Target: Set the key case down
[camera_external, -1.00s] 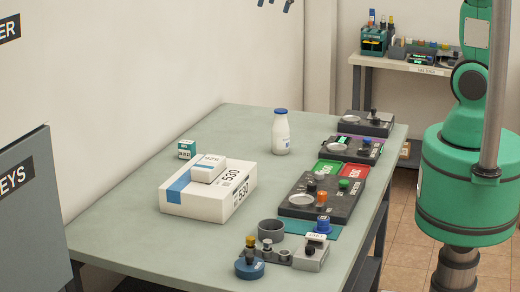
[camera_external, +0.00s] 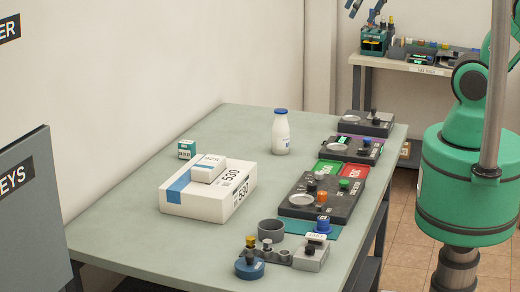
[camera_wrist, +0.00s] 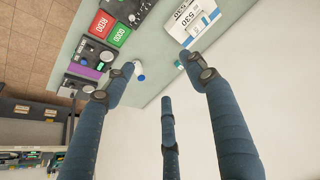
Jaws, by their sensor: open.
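No thing in view is clearly marked as the key case, and I cannot tell which it is. A small teal box with a white label (camera_external: 187,149) stands on the table beside the white boxes. A dark green holder with upright coloured items (camera_external: 374,42) stands on the back shelf. My gripper (camera_external: 364,9) is at the top of the external view, in front of the back wall; its upper part is cut off. In the wrist view its blue fingers (camera_wrist: 157,80) are spread apart, with nothing held between them.
The long grey-green table (camera_external: 130,222) carries white boxes (camera_external: 190,203), a white bottle with a blue cap (camera_external: 281,133), dark devices (camera_external: 318,200) and red (camera_external: 353,171) and green (camera_external: 327,167) pads. Its left part is bare. The back shelf (camera_external: 400,65) is crowded.

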